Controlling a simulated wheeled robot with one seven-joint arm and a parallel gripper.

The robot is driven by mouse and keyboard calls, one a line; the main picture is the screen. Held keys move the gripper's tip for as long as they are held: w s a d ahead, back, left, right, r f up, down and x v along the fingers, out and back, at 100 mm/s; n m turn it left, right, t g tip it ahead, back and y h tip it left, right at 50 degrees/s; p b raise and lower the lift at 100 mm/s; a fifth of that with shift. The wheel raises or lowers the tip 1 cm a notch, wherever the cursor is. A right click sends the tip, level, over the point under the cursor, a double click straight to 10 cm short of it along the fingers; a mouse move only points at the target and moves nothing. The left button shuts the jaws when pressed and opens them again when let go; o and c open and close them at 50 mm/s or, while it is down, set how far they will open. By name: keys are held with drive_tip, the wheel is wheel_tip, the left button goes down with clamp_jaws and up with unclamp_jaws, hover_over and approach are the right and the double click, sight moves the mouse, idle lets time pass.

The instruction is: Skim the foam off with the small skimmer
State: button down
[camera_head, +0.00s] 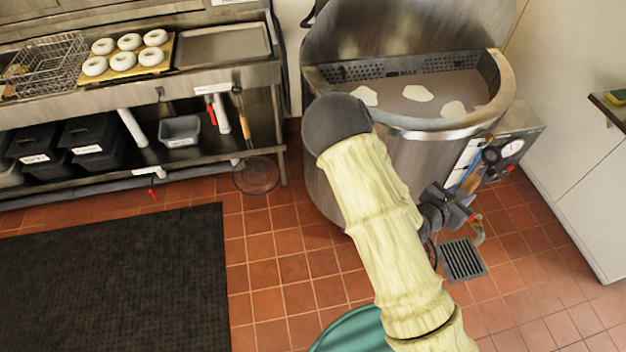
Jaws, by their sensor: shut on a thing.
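The large steel kettle (385,165) stands at the back, right of centre, filled with greyish liquid (395,107). Three pale foam patches float on it: a left one (365,95), a middle one (417,93) and a right one (454,109). My arm, in a pale yellow sleeve, reaches up in front of the kettle, and its dark rounded joint covers part of the front left rim. My gripper does not show, nor does anything it may hold. No small skimmer can be made out. A long-handled round mesh skimmer (257,175) hangs at the bench's right end.
A black mat (115,280) covers the left floor.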

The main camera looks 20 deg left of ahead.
drive_tip(key=s+a+r+m+g+h+p, duration=0.15)
drive_tip(key=s+r+m+g+p, duration=0.35)
drive_tip(key=s+m+g, duration=0.8)
drive_tip(key=s+a+r+m+g+y+p, duration=0.1)
drive_tip(key=s+a+r+m+g+y, duration=0.2)
drive_tip(key=a+m+g, duration=0.35)
drive_tip(key=s+a+r+m+y+p, duration=0.1)
drive_tip(key=s+a+r+m+y, duration=0.1)
drive_tip(key=a, duration=0.5)
drive_tip(key=s+a+r+m+t+y+p, duration=0.1)
drive_tip(key=s+a+r+m+y+p, duration=0.1)
drive_tip(key=a, duration=0.6)
drive_tip(key=s+a+r+m+t+y+p, duration=0.1)
drive_tip(key=s+a+r+m+y, duration=0.2)
drive_tip(key=a+r+m, duration=0.2)
drive_tip(key=a+r, duration=0.2)
drive_tip(key=a, duration=0.1)
drive_tip(key=shift+s+a+r, duration=0.15)
drive_tip(key=shift+a+r, duration=0.1)
drive_tip(key=shift+r, duration=0.05)
drive_tip(key=shift+d, duration=0.1)
